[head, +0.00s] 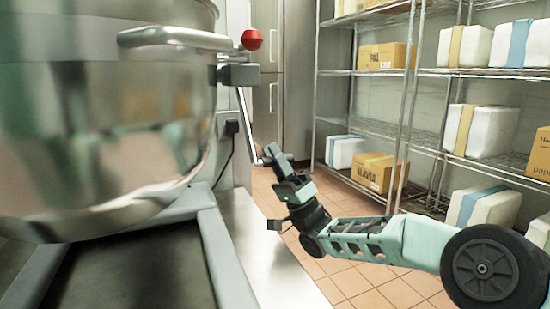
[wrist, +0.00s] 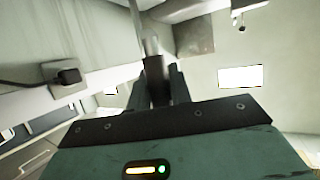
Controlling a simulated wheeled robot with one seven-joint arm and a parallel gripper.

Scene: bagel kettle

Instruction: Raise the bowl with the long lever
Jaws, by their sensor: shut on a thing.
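The large shiny steel bowl (head: 95,110) fills the left of the head view, with a curved handle (head: 175,38) at its rim. The long lever (head: 247,122) is a thin metal rod slanting down from a grey bracket beside the bowl. My gripper (head: 268,157) is at the lever's lower end and is shut on it. In the wrist view my gripper (wrist: 158,82) has the lever (wrist: 151,50) between its two dark fingers. The exact contact is partly hidden by the fingers.
A red knob (head: 251,40) sits above the bracket. The machine's grey base legs (head: 222,255) stand below the bowl. A wire shelf rack (head: 400,150) with boxes stands at the right. Tiled floor (head: 345,275) shows between the machine and the rack.

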